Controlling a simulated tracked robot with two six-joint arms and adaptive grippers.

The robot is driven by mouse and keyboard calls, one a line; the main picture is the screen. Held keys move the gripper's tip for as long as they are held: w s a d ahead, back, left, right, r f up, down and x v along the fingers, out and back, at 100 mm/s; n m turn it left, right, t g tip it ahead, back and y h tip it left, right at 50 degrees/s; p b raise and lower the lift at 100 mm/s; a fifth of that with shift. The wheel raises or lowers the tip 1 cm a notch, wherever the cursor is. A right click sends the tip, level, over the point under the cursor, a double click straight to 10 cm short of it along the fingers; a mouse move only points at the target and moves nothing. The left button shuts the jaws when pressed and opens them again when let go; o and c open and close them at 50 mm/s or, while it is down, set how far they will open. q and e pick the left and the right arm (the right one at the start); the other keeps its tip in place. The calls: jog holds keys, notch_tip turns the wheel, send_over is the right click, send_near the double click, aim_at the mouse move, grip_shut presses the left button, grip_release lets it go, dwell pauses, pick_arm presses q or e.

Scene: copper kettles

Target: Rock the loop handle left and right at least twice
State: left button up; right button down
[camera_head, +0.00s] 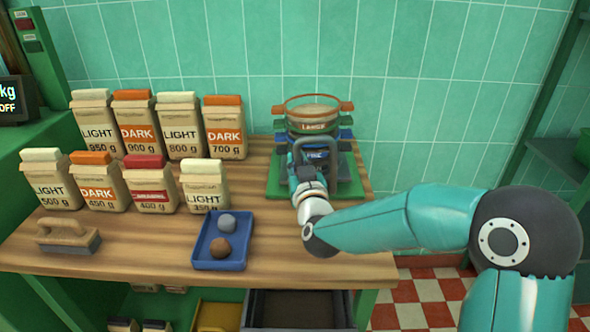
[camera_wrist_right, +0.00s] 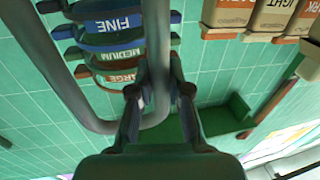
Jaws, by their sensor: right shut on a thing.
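The grey loop handle (camera_head: 318,140) stands in front of the sieve stack at the back right of the wooden bench. In the right wrist view the loop (camera_wrist_right: 70,85) is a bent grey tube, and one side of it runs between my fingers. My right gripper (camera_head: 306,170) is shut on the loop handle; its fingers show in the right wrist view (camera_wrist_right: 160,100). The stack has an orange-rimmed LARGE sieve (camera_head: 313,108) on top, with sieves marked MEDIUM (camera_wrist_right: 124,55) and FINE (camera_wrist_right: 118,24). The gripper partly hides the stack's lower part. My left gripper is not in view.
The stack stands on a green base (camera_head: 350,187). Several labelled paper bags (camera_head: 225,130) stand in two rows to the left. A blue tray (camera_head: 221,262) with two balls and a brush (camera_head: 68,238) lie in front. A tiled wall is close behind.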

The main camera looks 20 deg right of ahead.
jog(key=shift+s+d+f+m+b, duration=0.1)
jog(key=shift+s+d+m+b, duration=0.2)
jog(key=shift+d+m+b, duration=0.65)
pick_arm(q)
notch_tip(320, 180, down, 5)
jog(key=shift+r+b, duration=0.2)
jog(key=shift+b, duration=0.5)
pick_arm(e)
jog(key=shift+s+r+m, duration=0.15)
jog(key=shift+r+m, duration=0.1)
jog(key=shift+r, duration=0.2)
jog(key=c, duration=1.1)
grip_release()
jog(key=v, duration=1.2)
jog(key=shift+f, duration=0.35)
